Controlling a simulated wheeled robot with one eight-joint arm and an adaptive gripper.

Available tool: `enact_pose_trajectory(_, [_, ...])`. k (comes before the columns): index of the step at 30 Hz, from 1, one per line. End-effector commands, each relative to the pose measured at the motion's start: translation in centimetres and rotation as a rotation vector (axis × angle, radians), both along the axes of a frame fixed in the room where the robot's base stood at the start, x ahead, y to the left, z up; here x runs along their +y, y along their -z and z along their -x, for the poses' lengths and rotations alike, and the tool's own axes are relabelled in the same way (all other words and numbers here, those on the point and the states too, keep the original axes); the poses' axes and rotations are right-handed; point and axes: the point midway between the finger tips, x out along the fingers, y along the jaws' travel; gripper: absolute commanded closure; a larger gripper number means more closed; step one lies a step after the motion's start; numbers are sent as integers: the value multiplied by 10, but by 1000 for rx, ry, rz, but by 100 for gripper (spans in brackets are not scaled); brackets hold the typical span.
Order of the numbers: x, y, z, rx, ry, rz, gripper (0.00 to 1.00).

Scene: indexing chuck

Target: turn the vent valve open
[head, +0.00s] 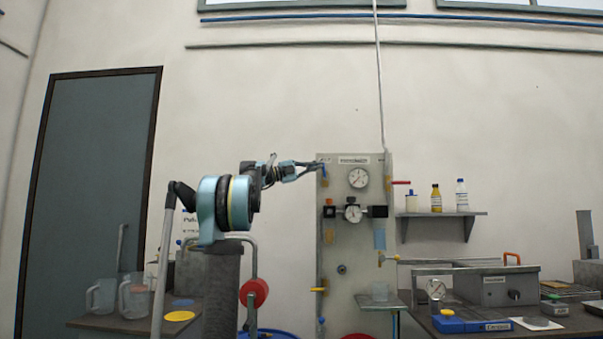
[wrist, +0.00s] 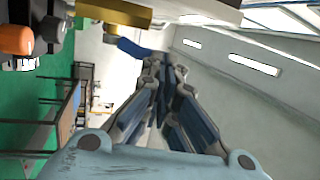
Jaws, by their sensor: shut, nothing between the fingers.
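My gripper (head: 318,164) is shut and empty at the upper left edge of the grey panel (head: 357,240). In the wrist view its fingers (wrist: 163,62) lie close together. A blue lever (wrist: 133,48) on a brass valve body (wrist: 115,12) is just beyond and left of the fingertips there. The blue lever also shows in the head view (head: 325,171), right at the fingertips; I cannot tell whether they touch. I cannot read a label that marks it as the vent valve.
The panel carries gauges (head: 358,179), a red lever (head: 401,182) and yellow levers (head: 317,290). A shelf (head: 440,214) with bottles is at right. Benches with jugs (head: 134,296) and a grey box (head: 495,290) stand on either side.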

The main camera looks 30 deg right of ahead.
Motion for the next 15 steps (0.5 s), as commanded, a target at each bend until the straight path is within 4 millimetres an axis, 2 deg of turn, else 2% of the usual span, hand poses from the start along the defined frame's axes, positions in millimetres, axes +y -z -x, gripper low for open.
enact_pose_trajectory(15, [-12,-5,9,1,11,2,100])
